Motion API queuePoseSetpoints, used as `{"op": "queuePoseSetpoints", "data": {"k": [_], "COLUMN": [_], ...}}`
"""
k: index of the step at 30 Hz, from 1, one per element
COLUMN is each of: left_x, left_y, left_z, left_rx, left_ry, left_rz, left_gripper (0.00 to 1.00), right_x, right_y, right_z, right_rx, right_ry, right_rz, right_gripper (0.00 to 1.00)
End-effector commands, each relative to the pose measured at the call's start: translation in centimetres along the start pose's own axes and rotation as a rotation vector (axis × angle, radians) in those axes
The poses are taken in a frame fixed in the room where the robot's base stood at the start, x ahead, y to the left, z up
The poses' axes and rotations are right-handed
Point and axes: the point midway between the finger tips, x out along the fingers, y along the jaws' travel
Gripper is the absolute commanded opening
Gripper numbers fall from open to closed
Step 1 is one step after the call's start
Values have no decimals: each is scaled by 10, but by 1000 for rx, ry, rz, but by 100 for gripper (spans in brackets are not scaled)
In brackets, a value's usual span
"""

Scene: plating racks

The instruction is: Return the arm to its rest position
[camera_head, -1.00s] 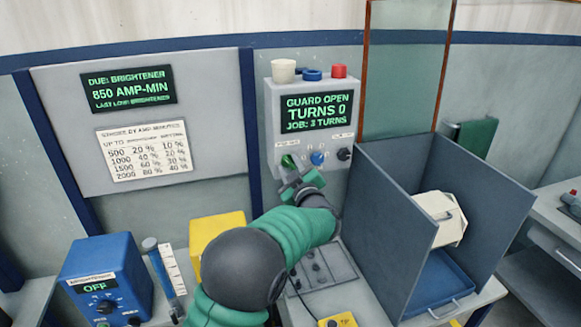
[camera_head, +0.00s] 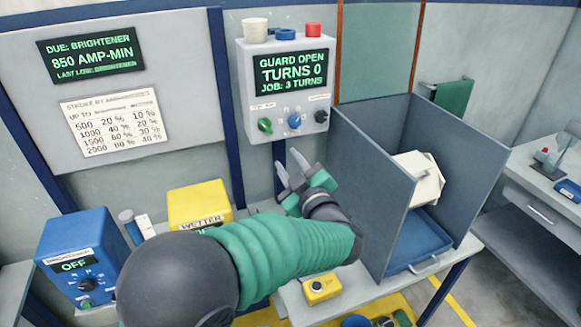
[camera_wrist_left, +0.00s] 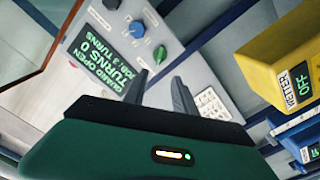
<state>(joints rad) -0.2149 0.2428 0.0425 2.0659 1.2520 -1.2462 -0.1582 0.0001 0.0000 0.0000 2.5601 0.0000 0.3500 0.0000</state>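My left arm comes in from the bottom left, sleeved in green. Its gripper (camera_head: 290,177) is below the control box and apart from it, in front of the blue post. In the left wrist view the two fingers (camera_wrist_left: 160,88) stand apart with nothing between them. The control box (camera_head: 249,112) has a screen reading "GUARD OPEN, TURNS 0, JOB: 3 TURNS". Below the screen are a green knob (camera_head: 265,125), a blue knob (camera_head: 294,121) and a black knob (camera_head: 321,116). My right gripper is not in view.
A grey-walled bay (camera_head: 370,190) with a blue tray (camera_head: 425,240) and a cream barrel stands right of the gripper. A yellow wetter box (camera_head: 200,203) and a blue brightener box (camera_head: 85,255) stand at left. A small yellow button box (camera_head: 321,288) sits on the bench front.

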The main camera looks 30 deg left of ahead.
Motion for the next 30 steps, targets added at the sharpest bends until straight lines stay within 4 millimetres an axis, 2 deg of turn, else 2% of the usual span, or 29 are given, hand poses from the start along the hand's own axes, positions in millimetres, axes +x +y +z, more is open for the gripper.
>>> {"op": "queuePoseSetpoints", "data": {"k": [4,17,20,23,25,26,27,29,30], "left_x": [-7,-6,-7,-27,-60,-77,-99,-130,-148], "left_y": [0,2,11,12,-12,-28,-54,-96,-125], "left_z": [0,4,29,84,128,144,161,176,181], "left_rx": [0,8,60,201,353,424,517,651,735], "left_ry": [1,-21,-146,-407,-643,-742,-866,-1031,-1129], "left_rz": [1,18,117,279,371,396,417,425,418], "left_gripper": [33,33,33,33,33,33,33,33,33], "right_x": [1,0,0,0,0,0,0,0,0], "right_y": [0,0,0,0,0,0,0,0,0], "right_z": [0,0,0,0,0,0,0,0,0], "right_rx": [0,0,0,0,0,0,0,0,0], "right_ry": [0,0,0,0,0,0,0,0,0], "right_rz": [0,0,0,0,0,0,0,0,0], "right_gripper": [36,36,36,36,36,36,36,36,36]}}
